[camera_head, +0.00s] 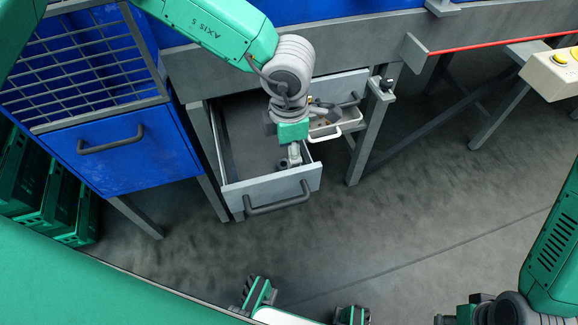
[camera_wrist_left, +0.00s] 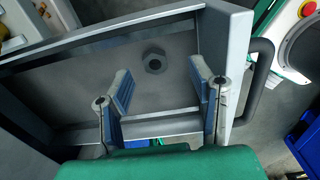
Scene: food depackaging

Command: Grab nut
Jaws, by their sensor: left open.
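The nut (camera_wrist_left: 154,60) is a dark grey hexagonal ring lying flat on the floor of the open grey drawer (camera_head: 238,125). In the left wrist view it lies ahead of my left gripper (camera_wrist_left: 160,84), roughly between the lines of the two fingers and beyond their tips. The fingers, with blue inner pads, are spread apart and nothing is between them. In the head view my left gripper (camera_head: 289,160) hangs down inside the drawer near its front wall and hides the nut's surroundings. My right gripper (camera_head: 440,319) is barely visible at the bottom edge, its jaws unclear.
The drawer's front panel with its dark handle (camera_head: 278,202) and its side walls stand close to my left gripper. A blue cabinet (camera_head: 125,155) stands left. The floor in front is mostly free.

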